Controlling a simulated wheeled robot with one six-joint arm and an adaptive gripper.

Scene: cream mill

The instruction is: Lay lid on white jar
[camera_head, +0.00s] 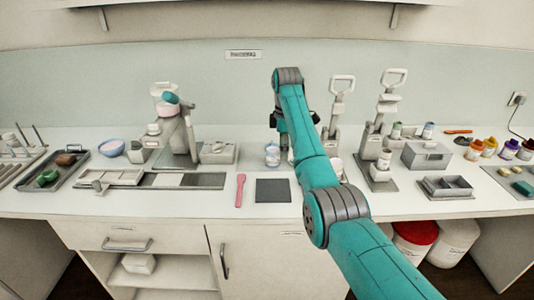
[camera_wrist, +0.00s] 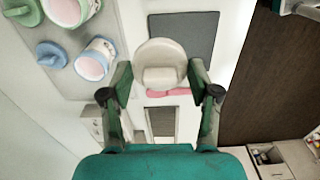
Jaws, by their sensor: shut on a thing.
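In the wrist view a round white lid (camera_wrist: 160,52) with a blocky knob sits between the two fingertips of my gripper (camera_wrist: 160,79). My gripper is shut on the lid, apparently by its knob, and holds it above the counter near a dark grey mat (camera_wrist: 184,24). A blue-rimmed jar (camera_wrist: 96,60) and a green jar (camera_wrist: 66,10) with pinkish contents show at the upper left. A blue lid (camera_wrist: 51,56) and a green lid (camera_wrist: 22,12) lie beside them. In the head view my arm hides the gripper and lid. I cannot clearly identify the white jar.
The grey mat (camera_head: 272,190) and a pink spatula (camera_head: 240,190) lie near the counter's front edge. A blue jar (camera_head: 272,154) stands behind the mat. Lever presses (camera_head: 385,115) and a grey box (camera_head: 426,155) stand right of my arm. A tray (camera_head: 50,172) is at left.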

